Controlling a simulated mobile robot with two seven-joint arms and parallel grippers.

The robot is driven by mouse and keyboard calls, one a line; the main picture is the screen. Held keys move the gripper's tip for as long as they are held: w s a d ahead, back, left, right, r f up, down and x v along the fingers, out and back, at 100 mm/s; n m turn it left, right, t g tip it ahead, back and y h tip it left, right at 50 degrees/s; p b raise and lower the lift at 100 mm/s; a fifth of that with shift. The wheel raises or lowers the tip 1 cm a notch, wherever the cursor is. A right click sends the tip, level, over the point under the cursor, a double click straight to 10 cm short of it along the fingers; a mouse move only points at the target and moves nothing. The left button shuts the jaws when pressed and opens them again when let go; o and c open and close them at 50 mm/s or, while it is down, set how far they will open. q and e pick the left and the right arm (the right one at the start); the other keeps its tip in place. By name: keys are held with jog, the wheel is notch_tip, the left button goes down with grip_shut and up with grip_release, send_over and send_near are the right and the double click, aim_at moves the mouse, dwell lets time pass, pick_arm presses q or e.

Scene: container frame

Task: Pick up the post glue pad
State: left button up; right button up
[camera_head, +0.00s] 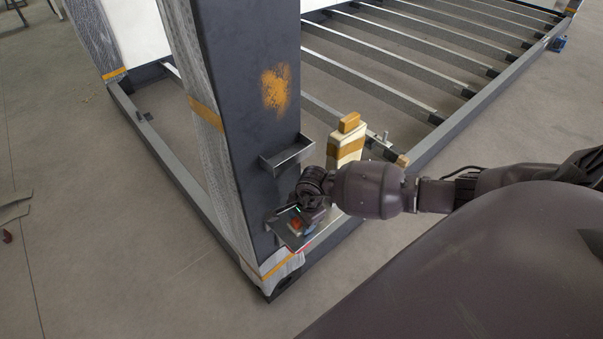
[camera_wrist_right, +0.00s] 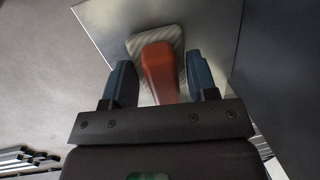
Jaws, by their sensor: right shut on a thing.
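The post glue pad (camera_wrist_right: 161,73) has an orange-red grip and a pale ribbed square base. It is at the small lower metal shelf (camera_head: 285,237) on the dark post; I cannot tell whether its base touches the shelf. My right gripper (camera_head: 297,219) reaches the shelf from the right. In the right wrist view its two blue fingers (camera_wrist_right: 161,83) stand on either side of the orange-red grip, shut on it. In the head view the pad is a small orange patch (camera_head: 295,225), partly hidden by the gripper. My left gripper is not in view.
The dark post (camera_head: 235,120) rises left of my right gripper, with an orange patch on its face. An empty upper bracket (camera_head: 287,155) juts out just above the gripper. A pale taped block (camera_head: 346,143) stands behind. Frame rails (camera_head: 165,155) run along the floor.

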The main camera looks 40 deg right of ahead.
jog(key=shift+r, duration=0.1)
jog(key=shift+s+r, duration=0.1)
jog(key=shift+r, duration=0.2)
notch_tip(320, 180, up, 6)
jog(key=shift+p, duration=0.65)
jog(key=shift+s+d+r, duration=0.1)
jog(key=shift+s+r, duration=0.1)
jog(key=shift+s, duration=0.35)
jog(key=s+d+p, duration=0.1)
jog(key=s, duration=1.7)
jog(key=shift+s+d+p, duration=0.15)
jog(key=shift+s+p, duration=0.15)
jog(key=shift+p, duration=0.1)
jog(key=shift+f, duration=0.1)
